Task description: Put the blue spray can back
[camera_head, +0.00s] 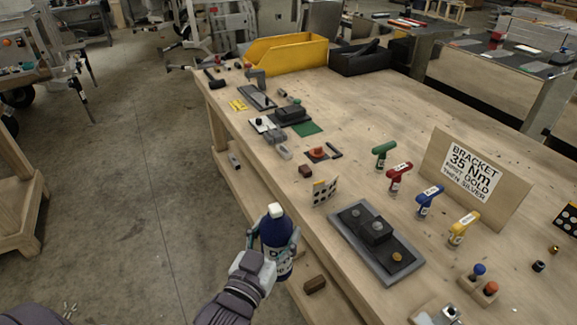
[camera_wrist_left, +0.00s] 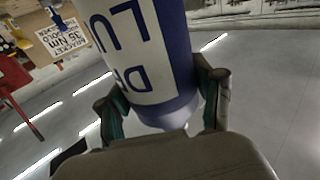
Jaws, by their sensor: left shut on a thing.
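The blue spray can (camera_head: 273,228) has a white cap and a white label with dark letters. It is upright in the head view, in front of the workbench's near edge. My left gripper (camera_head: 272,250) is shut around its body. In the left wrist view the can (camera_wrist_left: 150,50) fills the upper middle, between the two fingers of my left gripper (camera_wrist_left: 165,108). The can's base is partly hidden by the gripper in the head view. My right gripper is not in view.
The wooden workbench (camera_head: 330,110) holds a grey fixture plate (camera_head: 350,238), several coloured torque tools, a bracket sign (camera_head: 472,172), a yellow bin (camera_head: 285,54) and a black bin (camera_head: 360,58). A lower shelf (camera_head: 255,195) shows below its near edge. Open concrete floor lies left.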

